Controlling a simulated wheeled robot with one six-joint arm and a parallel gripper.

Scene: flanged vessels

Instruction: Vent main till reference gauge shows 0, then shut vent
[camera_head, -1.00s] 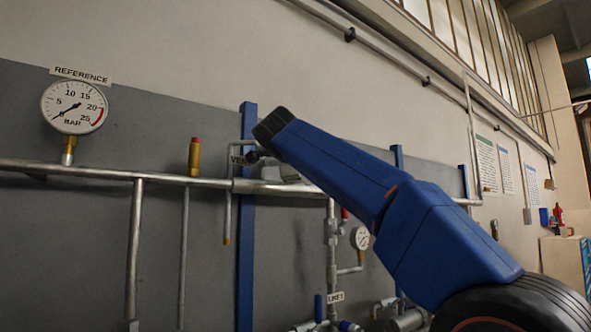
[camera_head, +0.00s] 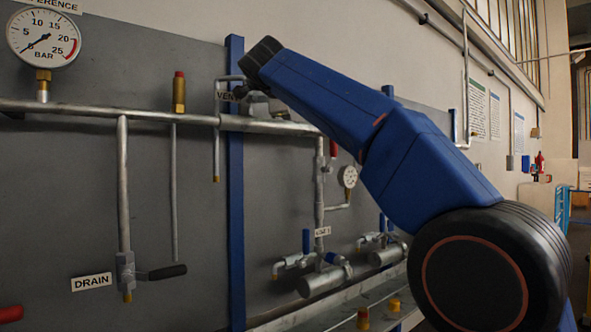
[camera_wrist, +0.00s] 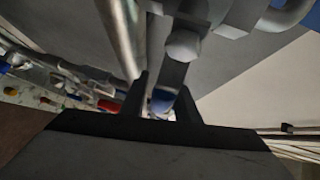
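The vent valve is mostly hidden behind my wrist. My gripper's fingertips are hidden in the head view.
The DRAIN valve (camera_head: 125,270) with a black handle (camera_head: 167,271) hangs at lower left. A brass relief fitting (camera_head: 179,93) stands on the main. A small gauge (camera_head: 347,177) and blue-handled valves (camera_head: 306,240) are below my arm. A blue post (camera_head: 235,200) stands close to my wrist.

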